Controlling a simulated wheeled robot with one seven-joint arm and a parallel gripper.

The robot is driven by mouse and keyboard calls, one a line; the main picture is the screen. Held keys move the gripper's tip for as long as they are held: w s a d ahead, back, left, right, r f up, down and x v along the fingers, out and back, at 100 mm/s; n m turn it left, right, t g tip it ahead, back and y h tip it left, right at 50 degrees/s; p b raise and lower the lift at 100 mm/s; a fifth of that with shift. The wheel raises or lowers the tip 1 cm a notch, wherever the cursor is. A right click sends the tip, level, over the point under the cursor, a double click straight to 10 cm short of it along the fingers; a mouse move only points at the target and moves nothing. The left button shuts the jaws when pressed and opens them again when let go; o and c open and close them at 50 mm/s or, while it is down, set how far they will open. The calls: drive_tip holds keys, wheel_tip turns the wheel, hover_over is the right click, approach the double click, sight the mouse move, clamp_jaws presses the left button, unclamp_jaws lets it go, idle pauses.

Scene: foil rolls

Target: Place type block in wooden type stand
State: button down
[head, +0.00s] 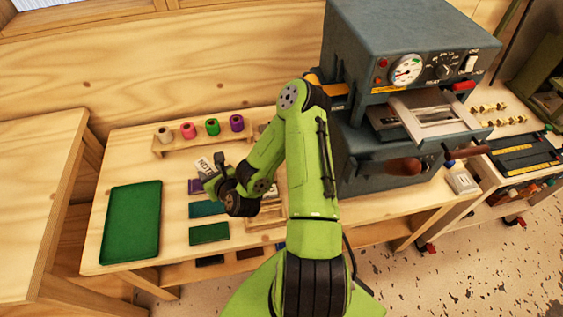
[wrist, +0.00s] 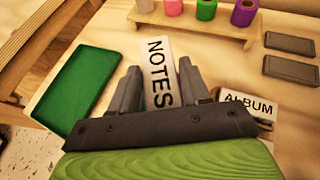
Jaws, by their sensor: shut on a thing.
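My gripper (wrist: 160,82) is shut on a white type block (wrist: 160,62) that reads NOTES in black letters. The block stands up between the two grey fingers, apparently above the table. In the head view the white block (head: 203,165) shows at the tip of my gripper (head: 211,180). A second white block reading ALBUM (wrist: 250,104) is right of the gripper in the wrist view, partly hidden by it. A light wooden frame, seemingly the type stand (head: 262,223), is beside my arm in the head view and largely hidden by it.
A green tray (head: 131,222) lies on the table's left. A wooden rack (head: 158,151) holds several coloured foil rolls at the back. Flat purple, teal and green pieces (head: 209,233) lie near the gripper. A large grey press (head: 400,50) stands right of my arm.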

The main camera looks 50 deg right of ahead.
drive_tip(key=d+f+m+h+b, duration=0.1)
drive_tip(key=d+b, duration=0.1)
drive_tip(key=d, duration=0.2)
drive_tip(key=s+d+f+m+h+b, duration=0.1)
drive_tip(key=d+f+b, duration=0.1)
drive_tip(key=d, duration=0.2)
drive_tip(key=s+d+f+h+b, duration=0.1)
drive_tip(key=d+b, duration=0.1)
drive_tip(key=d, duration=0.3)
drive_tip(key=shift+s+f+m+g+b, duration=0.2)
drive_tip(key=shift+f+m+g+b, duration=0.1)
drive_tip(key=shift+f+m, duration=0.1)
drive_tip(key=s+d+f+m+g+h+b, duration=0.1)
drive_tip(key=s+d+h+b, duration=0.1)
drive_tip(key=s+d+b, duration=0.3)
drive_tip(key=s+d+m+g+h+b, duration=0.1)
drive_tip(key=d+m+b, duration=0.1)
drive_tip(key=d, duration=0.6)
drive_tip(key=f+b, duration=0.2)
drive_tip(key=f, duration=0.1)
drive_tip(key=f+b, duration=0.2)
drive_tip(key=f, duration=0.1)
drive_tip(key=f+b, duration=0.2)
drive_tip(key=f, duration=0.2)
drive_tip(key=shift+s+d+b, duration=0.2)
drive_tip(key=shift+s+b, duration=0.15)
drive_tip(key=shift+b, duration=0.05)
drive_tip(key=shift+r, duration=0.15)
drive_tip(key=c, duration=0.5)
unclamp_jaws()
